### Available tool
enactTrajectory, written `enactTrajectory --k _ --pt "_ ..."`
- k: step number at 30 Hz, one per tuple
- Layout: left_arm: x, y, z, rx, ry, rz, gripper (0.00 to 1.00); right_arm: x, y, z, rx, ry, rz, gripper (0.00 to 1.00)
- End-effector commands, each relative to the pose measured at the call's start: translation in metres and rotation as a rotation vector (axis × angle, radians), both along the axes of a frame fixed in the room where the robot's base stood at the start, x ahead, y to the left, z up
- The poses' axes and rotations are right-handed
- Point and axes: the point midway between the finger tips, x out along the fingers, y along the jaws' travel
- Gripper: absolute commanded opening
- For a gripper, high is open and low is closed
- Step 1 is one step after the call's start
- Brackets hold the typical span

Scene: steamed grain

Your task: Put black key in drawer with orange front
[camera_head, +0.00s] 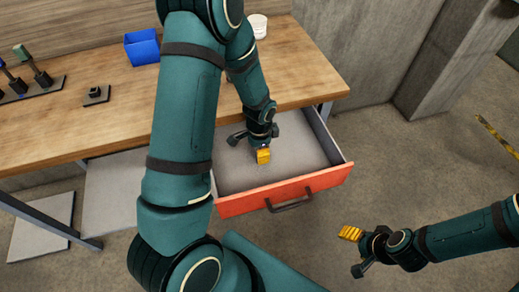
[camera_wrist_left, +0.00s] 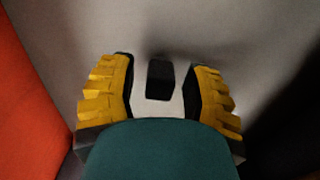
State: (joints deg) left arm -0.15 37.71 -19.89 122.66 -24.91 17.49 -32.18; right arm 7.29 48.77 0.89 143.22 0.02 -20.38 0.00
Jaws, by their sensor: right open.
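The drawer with the orange front (camera_head: 250,202) is pulled out below the table, and its grey inside shows. My left gripper (camera_head: 250,149) reaches down into the drawer. In the left wrist view its two yellow-padded fingers stand apart, with a black block-like piece, which looks like the black key (camera_wrist_left: 160,80), between their tips. Gaps show on both sides of the key, and it appears to lie on the drawer floor. The key cannot be made out in the head view. My right gripper (camera_head: 354,252) is open and empty over the floor, right of the drawer front.
The wooden table (camera_head: 110,125) carries a blue bin (camera_head: 142,47), a white cup-like container (camera_head: 257,26), a small black block (camera_head: 97,95) and a dark rack with upright pieces (camera_head: 30,88). A table leg stands at the drawer's back right. Floor at right is clear.

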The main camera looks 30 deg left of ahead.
Motion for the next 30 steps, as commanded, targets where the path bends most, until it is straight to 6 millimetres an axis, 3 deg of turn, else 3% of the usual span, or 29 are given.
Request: enactTrajectory --k 11,24,30 --pt "0.0 0.0 0.006 -0.001 -0.001 0.0 0.48 0.0 0.0 0.005 0.0 0.001 0.0 0.67" --pt "0.001 0.0 0.089 0.0 -0.004 0.0 0.48 -0.005 0.001 0.028 0.003 0.012 0.002 0.67" --pt "0.001 0.0 0.116 -0.001 -0.002 0.0 0.48 -0.006 0.001 0.034 0.003 0.015 0.004 0.67"
